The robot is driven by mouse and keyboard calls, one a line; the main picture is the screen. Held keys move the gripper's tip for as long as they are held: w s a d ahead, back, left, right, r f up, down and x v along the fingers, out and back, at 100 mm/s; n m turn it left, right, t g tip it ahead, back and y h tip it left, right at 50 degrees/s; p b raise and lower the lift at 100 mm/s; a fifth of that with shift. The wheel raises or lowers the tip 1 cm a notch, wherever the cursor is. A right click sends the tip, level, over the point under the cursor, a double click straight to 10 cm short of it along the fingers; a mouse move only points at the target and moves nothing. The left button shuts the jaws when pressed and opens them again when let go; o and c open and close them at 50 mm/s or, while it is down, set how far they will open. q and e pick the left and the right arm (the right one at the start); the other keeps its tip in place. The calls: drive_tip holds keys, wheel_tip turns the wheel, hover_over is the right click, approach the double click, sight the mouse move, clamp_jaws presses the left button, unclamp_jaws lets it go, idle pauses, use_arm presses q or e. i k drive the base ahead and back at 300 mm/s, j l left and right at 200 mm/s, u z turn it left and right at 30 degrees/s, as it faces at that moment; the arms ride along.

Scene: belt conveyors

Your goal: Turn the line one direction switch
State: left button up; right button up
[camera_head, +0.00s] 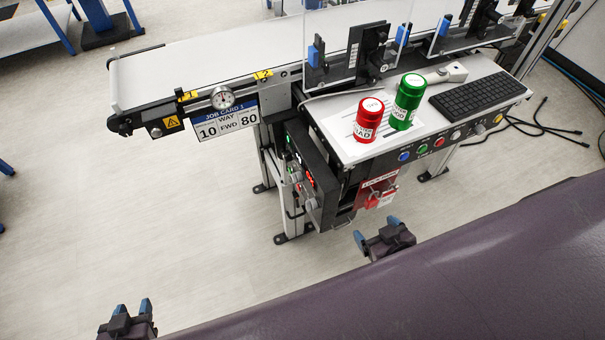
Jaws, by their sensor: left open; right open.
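A dark control box (308,178) with a red lit display and small knobs hangs under the conveyor's near side. My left gripper (132,307) is open and empty at the bottom left, over the floor and far from the controls. My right gripper (377,230) is open and empty, below and right of the control box, touching nothing.
A job card (226,121) reading 10, FWD, 80 hangs under the white belt (205,62), near a dial gauge (222,98). A red can (368,122), a green can (406,103) and a keyboard (478,97) stand on the shelf. A red tag (376,192) hangs below.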

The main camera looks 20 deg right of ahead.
sight(297, 176)
drive_tip(key=j+z, duration=0.15)
drive_tip(key=z, duration=0.2)
drive_tip(key=i+j+z, duration=0.1)
drive_tip(key=z, duration=0.25)
drive_tip(key=j+z, duration=0.2)
drive_tip(key=z, duration=0.15)
drive_tip(key=j+z, duration=0.45)
drive_tip(key=j, duration=0.45)
drive_tip(key=k+j+z, duration=0.1)
drive_tip(key=j+z, duration=0.15)
drive_tip(key=j, duration=0.6)
drive_tip(key=k+j, duration=0.1)
drive_tip(key=j, duration=0.95)
drive_tip(key=k+j, duration=0.15)
drive_tip(key=j, duration=0.35)
drive_tip(key=i+z, duration=0.05)
